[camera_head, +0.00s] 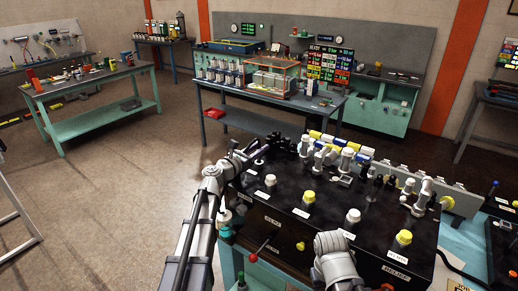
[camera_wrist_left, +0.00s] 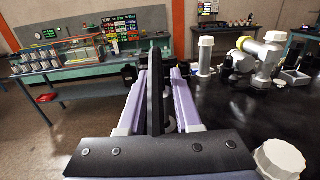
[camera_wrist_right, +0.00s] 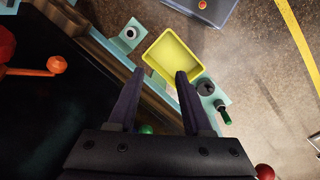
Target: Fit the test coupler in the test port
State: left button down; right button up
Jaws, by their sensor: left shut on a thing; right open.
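My left gripper (camera_head: 268,146) is at the far left edge of the black bench block (camera_head: 330,225). In the left wrist view its lilac fingers (camera_wrist_left: 157,72) stand either side of a dark, slender, upright piece (camera_wrist_left: 157,95), which it appears to be shut on. I cannot tell for sure that this piece is the test coupler. Its lower end is hidden by the gripper body. I cannot pick out the test port; the block's small labels are mostly unreadable.
White and yellow capped fittings (camera_head: 352,216) stand on the block, with taller valves (camera_head: 347,158) behind. A red-knobbed lever (camera_head: 263,247) sticks out at its front. A yellow tray (camera_wrist_right: 173,57) lies below my right gripper. Green workbenches (camera_head: 100,95) stand far back across open floor.

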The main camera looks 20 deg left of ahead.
pick_arm(q)
jog(key=shift+f+b, duration=1.1)
jog(key=shift+f, duration=0.1)
jog(key=c, duration=0.5)
grip_release()
jog(key=shift+s, duration=0.1)
jog(key=v, duration=0.7)
jog(key=shift+s+a, duration=0.15)
jog(key=shift+s, duration=0.2)
jog(key=shift+w, duration=0.1)
